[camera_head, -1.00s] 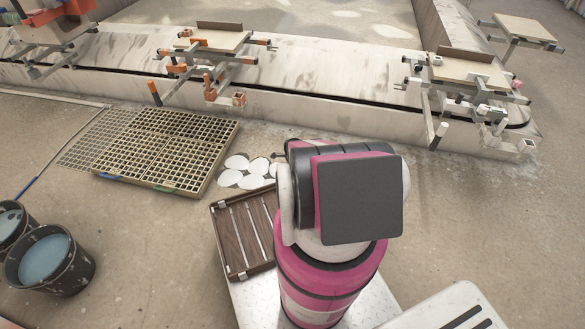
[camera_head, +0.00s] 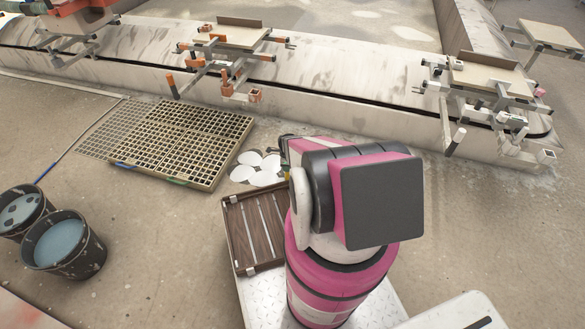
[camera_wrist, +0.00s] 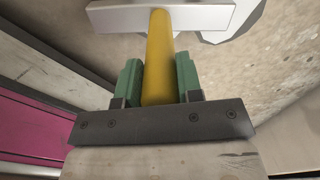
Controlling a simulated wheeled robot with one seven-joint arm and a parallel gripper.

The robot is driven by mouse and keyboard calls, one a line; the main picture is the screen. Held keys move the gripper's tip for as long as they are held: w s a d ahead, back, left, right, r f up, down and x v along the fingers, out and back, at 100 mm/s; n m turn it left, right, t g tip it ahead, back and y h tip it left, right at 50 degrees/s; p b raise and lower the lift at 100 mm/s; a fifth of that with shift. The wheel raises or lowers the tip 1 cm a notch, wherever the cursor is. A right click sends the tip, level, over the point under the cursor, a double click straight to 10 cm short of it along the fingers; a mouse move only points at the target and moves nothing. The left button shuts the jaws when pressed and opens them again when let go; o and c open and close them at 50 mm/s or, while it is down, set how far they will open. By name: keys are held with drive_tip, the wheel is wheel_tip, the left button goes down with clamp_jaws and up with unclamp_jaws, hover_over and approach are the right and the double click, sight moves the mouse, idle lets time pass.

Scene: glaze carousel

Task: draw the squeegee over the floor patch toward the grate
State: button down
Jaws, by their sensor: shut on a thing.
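My gripper (camera_wrist: 159,84) has green fingers and is shut on the yellow handle of the squeegee (camera_wrist: 158,58) in the wrist view. The squeegee's pale crossbar head lies beyond the fingertips, across the top of that view. I cannot tell whether it touches the floor. The floor patch (camera_head: 257,167) is a cluster of white blotches left of my arm in the head view; white also shows behind the head in the wrist view (camera_wrist: 246,12). The grate (camera_head: 190,143) lies left of the patch, a pale lattice on the floor.
A slatted wooden crate (camera_head: 253,230) sits just below the patch. Two dark buckets (camera_head: 66,246) (camera_head: 24,209) of liquid stand at the left. The long pale carousel track (camera_head: 340,118) with its fixtures runs behind. Floor between the buckets and crate is clear.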

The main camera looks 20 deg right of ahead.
drive_tip(key=w+a, duration=1)
drive_tip(key=a, duration=0.4)
drive_tip(key=w+a, duration=1)
drive_tip(key=a, duration=0.3)
wheel_tip(320, 180, up, 7)
drive_tip(key=s+d, duration=0.1)
drive_tip(key=shift+s+f, duration=0.15)
drive_tip(key=shift+f, duration=0.05)
idle(0.8)
drive_tip(key=shift+d, duration=0.1)
